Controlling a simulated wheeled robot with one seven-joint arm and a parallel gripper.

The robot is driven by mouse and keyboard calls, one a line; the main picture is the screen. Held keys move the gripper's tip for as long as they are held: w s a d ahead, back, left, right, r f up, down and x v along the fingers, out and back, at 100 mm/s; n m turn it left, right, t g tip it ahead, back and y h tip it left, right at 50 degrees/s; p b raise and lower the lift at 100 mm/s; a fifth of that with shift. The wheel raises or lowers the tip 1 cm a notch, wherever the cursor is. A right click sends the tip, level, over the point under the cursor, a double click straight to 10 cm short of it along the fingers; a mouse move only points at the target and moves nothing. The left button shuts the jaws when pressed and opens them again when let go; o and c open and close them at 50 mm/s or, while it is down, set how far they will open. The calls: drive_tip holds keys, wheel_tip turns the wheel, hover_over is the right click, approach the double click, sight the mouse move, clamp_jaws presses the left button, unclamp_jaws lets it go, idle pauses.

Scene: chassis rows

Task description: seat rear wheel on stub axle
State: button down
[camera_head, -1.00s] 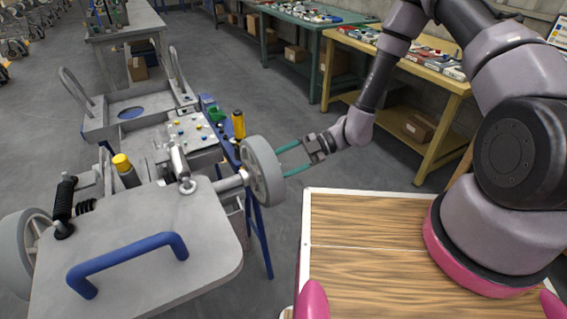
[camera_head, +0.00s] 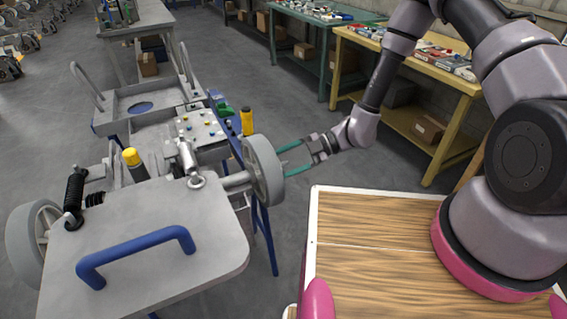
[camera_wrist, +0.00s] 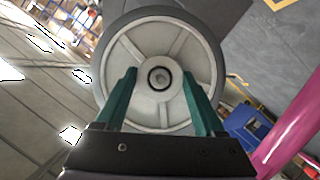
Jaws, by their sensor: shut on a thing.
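The grey rear wheel (camera_head: 263,171) stands upright at the near right end of the chassis, in line with the stub axle (camera_head: 236,180). The axle enters the wheel's inner side; how deep it sits cannot be told. My gripper (camera_head: 287,160) reaches in from the right, its green fingers against the wheel's outer face. In the wrist view the wheel (camera_wrist: 158,42) fills the upper middle, with a round hub and the axle end at its centre. The two fingers of my gripper (camera_wrist: 160,92) lie either side of the hub, shut on the wheel.
A grey chassis plate (camera_head: 150,220) with a blue handle (camera_head: 138,255) lies left of the wheel. Another wheel (camera_head: 28,247) is at the far left. My wooden-topped base is at lower right. A yellow bench (camera_head: 425,130) stands behind my arm. Floor is clear between.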

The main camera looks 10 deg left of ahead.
drive_tip(key=shift+a, duration=0.1)
unclamp_jaws()
drive_tip(key=shift+s, duration=0.1)
drive_tip(key=v, duration=1.1)
